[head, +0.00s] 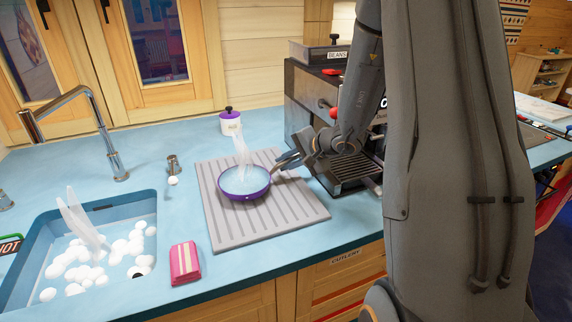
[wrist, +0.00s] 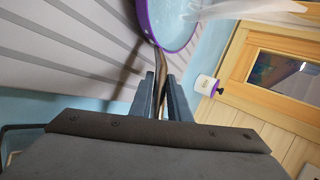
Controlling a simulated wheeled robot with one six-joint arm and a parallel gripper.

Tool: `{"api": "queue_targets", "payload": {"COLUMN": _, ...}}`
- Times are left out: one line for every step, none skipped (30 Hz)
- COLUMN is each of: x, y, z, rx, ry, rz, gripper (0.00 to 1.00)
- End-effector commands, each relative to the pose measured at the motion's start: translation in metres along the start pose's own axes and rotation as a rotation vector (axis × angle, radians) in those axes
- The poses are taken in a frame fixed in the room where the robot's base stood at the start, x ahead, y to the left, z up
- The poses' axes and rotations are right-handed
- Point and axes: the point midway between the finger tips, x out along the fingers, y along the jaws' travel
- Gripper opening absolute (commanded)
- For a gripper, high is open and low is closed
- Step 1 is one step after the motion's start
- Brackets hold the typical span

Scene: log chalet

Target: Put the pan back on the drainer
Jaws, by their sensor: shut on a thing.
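The pan (head: 244,181) is purple-rimmed with a pale inside and sits over the ribbed grey drainer (head: 290,215). I cannot tell for sure whether its base touches the drainer. White wisps rise from the pan. My gripper (head: 283,163) comes from the right and is shut on the pan's handle. In the wrist view my gripper (wrist: 162,85) has both fingers around the brown handle (wrist: 161,62), with the pan's purple rim (wrist: 146,22) beyond it. The drainer's grooves (wrist: 60,50) fill the left of that view.
A sink (head: 130,212) with white suds lies left, under a tap (head: 85,100). A pink sponge (head: 185,263) lies by the front edge. A white pot with a purple lid (head: 230,122) stands behind the drainer. A coffee machine (head: 305,95) stands at the right.

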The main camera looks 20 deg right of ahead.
Motion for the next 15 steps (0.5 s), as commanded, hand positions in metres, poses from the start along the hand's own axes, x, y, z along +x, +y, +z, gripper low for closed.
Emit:
{"api": "queue_targets", "payload": {"x": 0.0019, "y": 0.0013, "z": -0.0002, "rx": 0.002, "ry": -0.001, "rz": -0.004, "gripper": 0.0}}
{"api": "queue_targets", "payload": {"x": 0.0036, "y": 0.003, "z": -0.0003, "rx": 0.002, "ry": -0.001, "rz": -0.004, "gripper": 0.0}}
{"api": "queue_targets", "payload": {"x": 0.0054, "y": 0.005, "z": -0.0004, "rx": 0.0, "ry": -0.001, "rz": -0.005, "gripper": 0.0}}
{"api": "queue_targets", "payload": {"x": 0.0067, "y": 0.0065, "z": -0.0005, "rx": 0.001, "ry": -0.001, "rz": -0.005, "gripper": 0.0}}
{"api": "queue_targets", "payload": {"x": 0.0078, "y": 0.0077, "z": -0.0006, "rx": 0.001, "ry": 0.0, "rz": -0.006, "gripper": 0.0}}
{"api": "queue_targets", "payload": {"x": 0.0089, "y": 0.0089, "z": -0.0007, "rx": 0.0, "ry": 0.0, "rz": -0.006, "gripper": 0.0}}
{"api": "queue_targets", "payload": {"x": 0.0094, "y": 0.0094, "z": -0.0008, "rx": -0.001, "ry": 0.001, "rz": -0.006, "gripper": 0.0}}
{"api": "queue_targets", "payload": {"x": 0.0097, "y": 0.0097, "z": -0.0009, "rx": -0.001, "ry": 0.001, "rz": -0.006, "gripper": 0.0}}
{"api": "queue_targets", "payload": {"x": 0.01, "y": 0.0099, "z": -0.001, "rx": -0.002, "ry": 0.001, "rz": -0.007, "gripper": 0.0}}
{"api": "queue_targets", "payload": {"x": 0.0101, "y": 0.01, "z": -0.001, "rx": -0.002, "ry": 0.001, "rz": -0.007, "gripper": 0.0}}
{"api": "queue_targets", "payload": {"x": 0.0101, "y": 0.01, "z": -0.001, "rx": -0.002, "ry": 0.001, "rz": -0.007, "gripper": 0.0}}
{"api": "queue_targets", "payload": {"x": 0.0101, "y": 0.01, "z": -0.001, "rx": -0.002, "ry": 0.001, "rz": -0.007, "gripper": 0.0}}
{"api": "queue_targets", "payload": {"x": 0.0101, "y": 0.0101, "z": -0.0009, "rx": -0.002, "ry": 0.001, "rz": -0.007, "gripper": 0.0}}
{"api": "queue_targets", "payload": {"x": 0.0101, "y": 0.0101, "z": -0.0009, "rx": -0.002, "ry": 0.001, "rz": -0.006, "gripper": 0.0}}
{"api": "queue_targets", "payload": {"x": 0.0101, "y": 0.0101, "z": -0.0009, "rx": -0.002, "ry": 0.001, "rz": -0.006, "gripper": 0.0}}
